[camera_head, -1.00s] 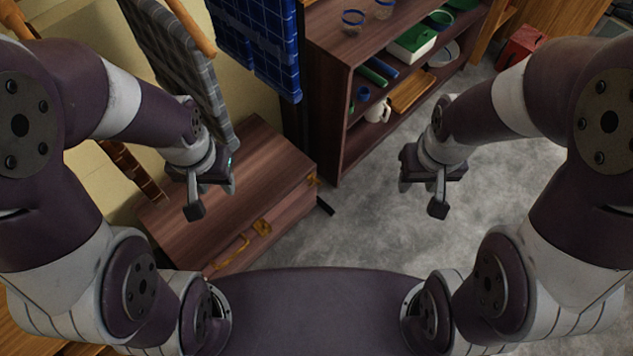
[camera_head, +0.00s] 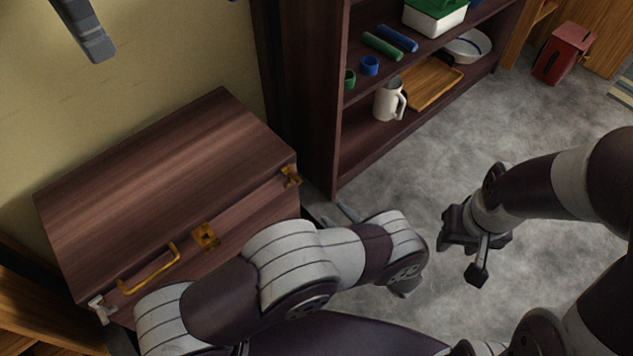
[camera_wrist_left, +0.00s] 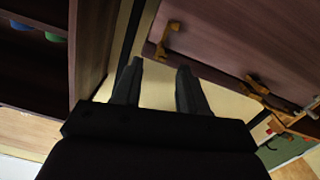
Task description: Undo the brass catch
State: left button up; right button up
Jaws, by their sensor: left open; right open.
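A closed dark wooden chest (camera_head: 170,180) stands at the left in the head view. On its front are a brass catch (camera_head: 290,176) at the right corner, a brass plate (camera_head: 205,236) in the middle, a brass handle (camera_head: 148,270) and a pale silvery catch (camera_head: 100,308) at the left corner. My left gripper (camera_wrist_left: 158,75) is open and empty in the left wrist view, with the right-corner brass catch (camera_wrist_left: 168,40) beyond its fingertips, apart from them. In the head view my left arm mostly hides that gripper. My right gripper (camera_head: 478,262) is open and empty over the floor.
A dark shelf unit (camera_head: 325,120) stands right of the chest, holding a white mug (camera_head: 388,100), a wooden tray (camera_head: 432,84), and blue and green items. A red box (camera_head: 563,52) stands on the floor behind. The grey floor (camera_head: 560,125) is clear there.

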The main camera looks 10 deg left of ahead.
aim_at(300, 181)
pick_arm(q)
jog(key=shift+y, duration=0.3)
jog(key=b+x, duration=0.1)
jog(key=x, duration=0.3)
jog(key=b+x, duration=0.1)
jog(key=x, duration=0.3)
jog(key=r+b+x, duration=0.1)
jog(key=x, duration=0.3)
jog(key=shift+s+a+b, duration=0.2)
jog(key=shift+a+b, duration=0.1)
jog(key=shift+w+a+r, duration=0.15)
jog(key=shift+w+a, duration=0.1)
grip_shut()
